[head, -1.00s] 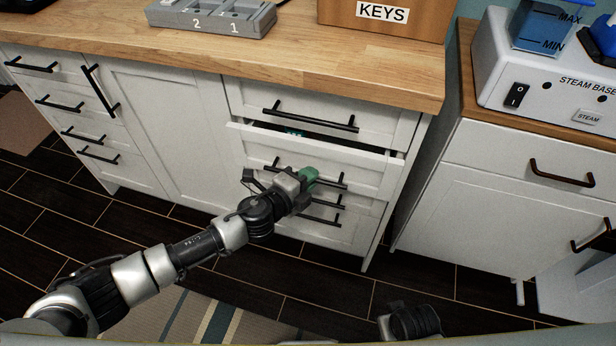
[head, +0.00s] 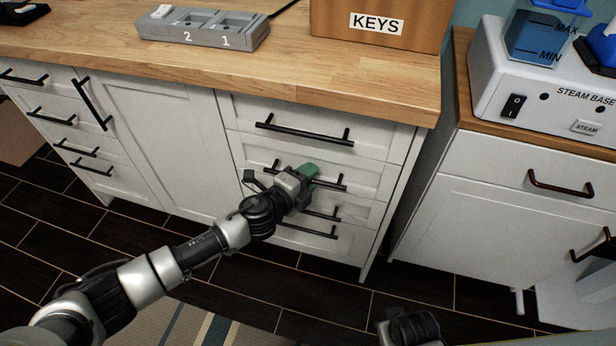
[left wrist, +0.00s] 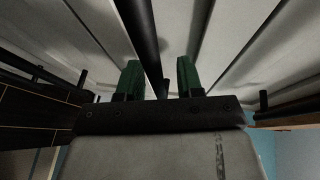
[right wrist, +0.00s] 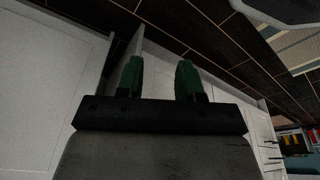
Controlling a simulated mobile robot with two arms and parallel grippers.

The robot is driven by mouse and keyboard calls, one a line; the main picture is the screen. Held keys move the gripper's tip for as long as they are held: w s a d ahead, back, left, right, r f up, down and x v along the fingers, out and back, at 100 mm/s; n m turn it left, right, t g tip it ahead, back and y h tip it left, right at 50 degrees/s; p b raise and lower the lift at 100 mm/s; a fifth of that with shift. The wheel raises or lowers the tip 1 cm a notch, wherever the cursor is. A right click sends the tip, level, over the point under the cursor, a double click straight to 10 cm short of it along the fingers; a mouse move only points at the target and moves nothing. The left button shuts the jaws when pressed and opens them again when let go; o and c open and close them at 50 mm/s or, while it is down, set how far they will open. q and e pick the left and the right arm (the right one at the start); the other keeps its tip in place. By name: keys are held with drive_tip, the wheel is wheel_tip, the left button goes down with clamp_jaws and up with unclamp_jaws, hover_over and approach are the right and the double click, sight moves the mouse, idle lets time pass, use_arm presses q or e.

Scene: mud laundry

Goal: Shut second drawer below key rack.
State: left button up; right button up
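The key rack is a wooden box labelled KEYS (head: 376,24) on the counter. Below it is a column of white drawers with black bar handles. The second drawer (head: 236,146) from the top now looks flush with its neighbours. My left gripper (head: 308,173) is at this drawer's front, over its handle (head: 335,185). In the left wrist view the green fingers (left wrist: 160,80) stand apart, with a dark handle bar showing between and above them; contact is unclear. My right gripper (right wrist: 158,80) is open and empty, low near white cabinet fronts.
A grey numbered tray (head: 205,30) sits on the wooden counter. To the right, a separate cabinet (head: 500,190) carries a white steam base (head: 540,85). Dark tiled floor and a striped rug (head: 190,325) lie in front.

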drive_tip(key=shift+s, duration=0.15)
